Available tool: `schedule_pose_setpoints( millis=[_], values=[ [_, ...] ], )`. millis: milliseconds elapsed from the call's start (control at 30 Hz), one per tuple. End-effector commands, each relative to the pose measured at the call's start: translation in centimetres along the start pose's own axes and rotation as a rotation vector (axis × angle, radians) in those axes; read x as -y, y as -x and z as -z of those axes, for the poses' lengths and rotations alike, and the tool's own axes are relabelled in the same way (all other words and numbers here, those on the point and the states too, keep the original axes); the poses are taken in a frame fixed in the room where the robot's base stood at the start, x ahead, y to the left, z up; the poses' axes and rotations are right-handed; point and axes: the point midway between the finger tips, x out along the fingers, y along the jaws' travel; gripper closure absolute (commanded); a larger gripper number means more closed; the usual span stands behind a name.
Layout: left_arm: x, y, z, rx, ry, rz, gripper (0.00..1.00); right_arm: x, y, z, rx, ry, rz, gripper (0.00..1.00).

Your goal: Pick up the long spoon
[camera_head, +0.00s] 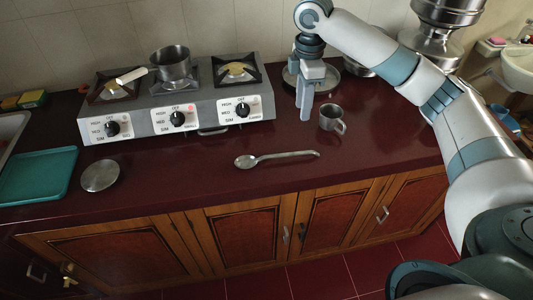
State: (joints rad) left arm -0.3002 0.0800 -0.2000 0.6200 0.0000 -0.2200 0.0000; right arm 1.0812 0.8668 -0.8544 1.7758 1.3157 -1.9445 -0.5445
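The long spoon (277,158) is metal and lies on the dark red counter (215,171) near its front edge. Its round bowl is at the left and its handle runs to the right. My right gripper (304,112) hangs over the counter, behind the spoon's handle end and apart from it. It points down beside a small metal mug, and I cannot tell whether its fingers are apart. My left gripper is not in view.
A metal mug (331,118) stands just right of my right gripper. A stove (150,112) with a small pan (172,63) is at the back. A round metal lid (100,175) and a teal tray (38,176) lie at left. The counter around the spoon is clear.

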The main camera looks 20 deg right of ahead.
Motion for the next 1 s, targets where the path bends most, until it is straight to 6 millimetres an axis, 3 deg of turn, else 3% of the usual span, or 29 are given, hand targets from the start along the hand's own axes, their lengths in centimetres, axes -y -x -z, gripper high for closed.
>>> schedule_pose_setpoints(
  millis=[267,467,1000],
  values=[
    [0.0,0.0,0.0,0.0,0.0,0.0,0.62,0.0,-0.1,0.0,0.0,0.0,0.0,0.68],
    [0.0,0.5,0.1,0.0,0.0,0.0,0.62,0.1,-1.5,0.0,0.002,-0.001,0.004,0.68],
    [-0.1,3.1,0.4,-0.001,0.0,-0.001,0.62,0.1,-10.4,0.1,0.0,0.0,0.003,0.68]
  ],
)
